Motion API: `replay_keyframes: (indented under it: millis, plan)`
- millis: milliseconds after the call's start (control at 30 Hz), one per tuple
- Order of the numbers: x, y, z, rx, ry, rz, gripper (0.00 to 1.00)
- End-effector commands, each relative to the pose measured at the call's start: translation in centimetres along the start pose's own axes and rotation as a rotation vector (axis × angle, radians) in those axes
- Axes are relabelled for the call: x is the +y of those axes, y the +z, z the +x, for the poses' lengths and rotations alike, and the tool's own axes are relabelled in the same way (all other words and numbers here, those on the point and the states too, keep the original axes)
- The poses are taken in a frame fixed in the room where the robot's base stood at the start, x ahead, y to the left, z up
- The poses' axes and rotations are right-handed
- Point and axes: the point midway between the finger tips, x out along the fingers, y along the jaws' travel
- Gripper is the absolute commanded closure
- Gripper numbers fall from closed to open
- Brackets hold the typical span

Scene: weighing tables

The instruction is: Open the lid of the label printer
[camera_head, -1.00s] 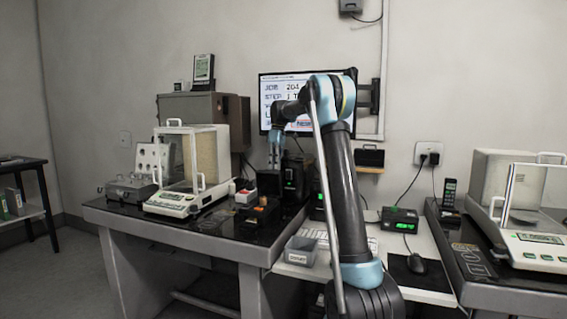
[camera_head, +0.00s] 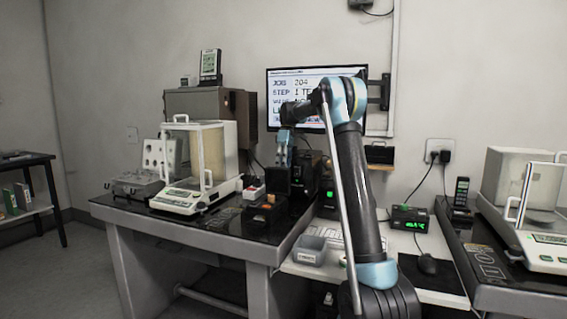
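A dark boxy device (camera_head: 309,174), which looks like the label printer, stands at the back right of the black-topped table, partly behind my arm. A small green light shows beside it; its lid and the lid's position are too dark to make out. My gripper (camera_head: 284,164) hangs downward just left of this device, above a dark upright box (camera_head: 276,181). The fingers are small and dark against the background, so their opening and any contact are unclear.
A glass-walled balance (camera_head: 190,170) stands to the left on the black-topped table (camera_head: 235,238). A grey bin (camera_head: 309,250), keyboard and mouse (camera_head: 427,264) lie on the lower white desk. A monitor (camera_head: 300,85) hangs behind my arm.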

Motion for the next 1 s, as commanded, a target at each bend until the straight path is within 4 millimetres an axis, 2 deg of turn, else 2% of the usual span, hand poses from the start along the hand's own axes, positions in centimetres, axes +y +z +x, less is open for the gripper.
replay_keyframes:
  millis: [367,667,767,1000]
  plan:
    - [-1.9,0.5,-0.9,0.015,0.028,-0.001,0.72]
    - [-2.3,0.7,-1.8,0.017,0.030,0.000,0.72]
    - [-2.3,0.7,-2.9,0.017,0.030,0.000,0.72]
    - [-2.3,0.7,-7.0,0.017,0.029,0.001,0.72]
